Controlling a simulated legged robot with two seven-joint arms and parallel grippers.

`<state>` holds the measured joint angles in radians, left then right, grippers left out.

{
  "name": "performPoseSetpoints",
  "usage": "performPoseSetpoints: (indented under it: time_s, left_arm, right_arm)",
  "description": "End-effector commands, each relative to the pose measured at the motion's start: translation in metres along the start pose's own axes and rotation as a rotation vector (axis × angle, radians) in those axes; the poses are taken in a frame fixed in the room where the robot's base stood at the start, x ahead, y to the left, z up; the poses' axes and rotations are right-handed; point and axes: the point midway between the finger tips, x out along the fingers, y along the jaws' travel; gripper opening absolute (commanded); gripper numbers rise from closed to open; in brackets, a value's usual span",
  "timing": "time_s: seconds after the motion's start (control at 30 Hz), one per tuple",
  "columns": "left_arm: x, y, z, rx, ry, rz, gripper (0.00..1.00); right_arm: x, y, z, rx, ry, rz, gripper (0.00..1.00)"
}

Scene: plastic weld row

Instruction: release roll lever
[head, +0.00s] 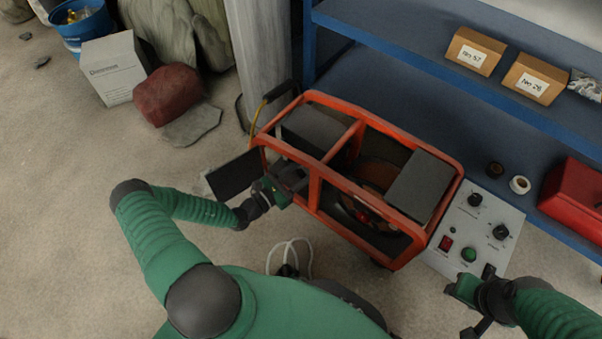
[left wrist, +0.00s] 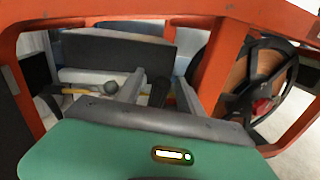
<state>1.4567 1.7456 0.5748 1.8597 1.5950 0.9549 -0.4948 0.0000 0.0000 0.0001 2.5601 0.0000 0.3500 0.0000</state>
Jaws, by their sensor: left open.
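An orange-framed machine (head: 312,200) stands in front of me; its frame also fills the left wrist view (left wrist: 212,75). My left gripper (head: 293,177) reaches in at the machine's left part. In the left wrist view its two grey fingers are open (left wrist: 160,88), with a dark piece seen between or behind them. A yellow bar (left wrist: 75,91) with a grey round knob (left wrist: 110,87) shows left of the fingers, apparently apart from them. I cannot tell which part is the roll lever. My right gripper (head: 468,292) is beside the control panel's front edge; its jaws are unclear.
A yellow rod with a black end (head: 262,107) rises at the machine's back left corner. A grey control panel (head: 462,235) with knobs and buttons lies to the right. Blue shelving (head: 400,65) stands behind, and a red case (head: 572,200) is at far right.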

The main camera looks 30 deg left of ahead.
Motion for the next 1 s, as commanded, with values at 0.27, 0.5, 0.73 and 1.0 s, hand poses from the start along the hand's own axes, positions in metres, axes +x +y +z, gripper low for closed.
performPoseSetpoints:
  time_s: [0.27,0.5,0.73,1.0]
  left_arm:
    - [-0.0004,0.0001,0.0001,0.0,0.0,0.0,0.19]
    - [-0.0005,0.0002,-0.0003,0.0,0.0,0.0,0.0]
    - [-0.0006,0.0003,-0.0005,0.0,0.001,0.0,0.0]
    - [-0.0008,0.0005,-0.0007,0.0,0.001,0.001,0.0]
  right_arm:
    - [-0.0003,0.0,-0.0001,0.0,0.0,0.0,0.42]
    - [-0.0003,0.0,-0.0001,0.0,0.0,0.0,0.42]
    - [-0.0003,0.0,-0.0001,0.0,0.0,0.0,0.42]
    - [-0.0002,0.0,-0.0001,0.0,0.0,0.0,0.42]
